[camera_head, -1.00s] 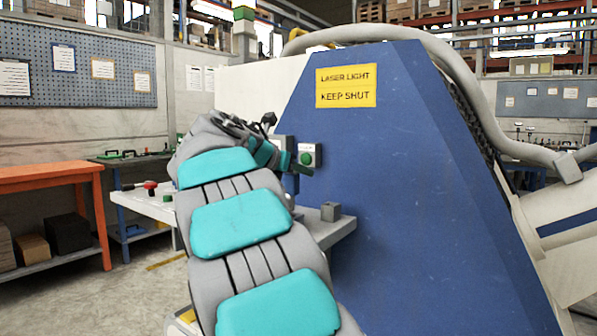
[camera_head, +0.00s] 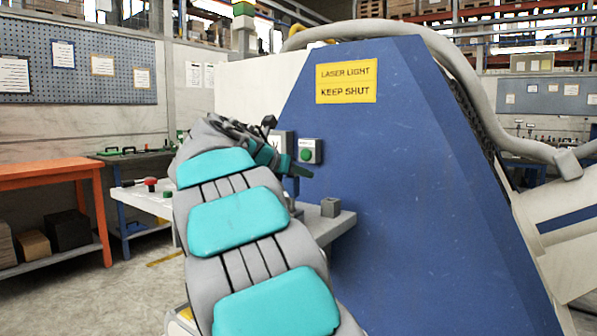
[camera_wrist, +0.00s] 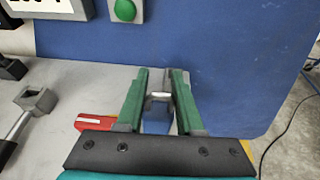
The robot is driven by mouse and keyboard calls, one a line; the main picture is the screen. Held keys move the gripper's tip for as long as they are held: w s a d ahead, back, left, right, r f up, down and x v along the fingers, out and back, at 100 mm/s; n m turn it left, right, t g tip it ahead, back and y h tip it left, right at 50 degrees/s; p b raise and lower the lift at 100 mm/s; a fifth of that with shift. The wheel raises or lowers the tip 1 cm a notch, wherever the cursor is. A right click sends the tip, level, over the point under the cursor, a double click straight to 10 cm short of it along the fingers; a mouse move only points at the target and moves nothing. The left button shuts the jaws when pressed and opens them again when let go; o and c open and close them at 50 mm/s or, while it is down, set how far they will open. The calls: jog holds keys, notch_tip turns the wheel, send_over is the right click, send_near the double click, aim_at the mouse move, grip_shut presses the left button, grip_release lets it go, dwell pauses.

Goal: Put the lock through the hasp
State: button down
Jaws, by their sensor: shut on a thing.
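My gripper (camera_wrist: 160,74) has two green fingers. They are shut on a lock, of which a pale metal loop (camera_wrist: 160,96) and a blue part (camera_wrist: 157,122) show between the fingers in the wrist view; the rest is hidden. In the head view my gripper (camera_head: 300,170) is at the blue machine's left edge, just below a green-button box, mostly behind my arm. The lock cannot be made out there. I cannot pick out the hasp for certain in either view.
The blue machine panel (camera_wrist: 230,50) carries a green-button box (camera_wrist: 125,8). A grey metal block (camera_wrist: 35,100) stands on the shelf at left in the wrist view. A red piece (camera_wrist: 93,122) lies beside my left finger. A cable (camera_wrist: 282,130) runs at right.

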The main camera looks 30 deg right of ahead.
aim_at(299, 186)
jog(key=shift+f, duration=1.6)
jog(key=shift+c, duration=2.3)
grip_release()
jog(key=v, duration=0.8)
jog(key=shift+f+b, duration=0.15)
jog(key=shift+b, duration=0.15)
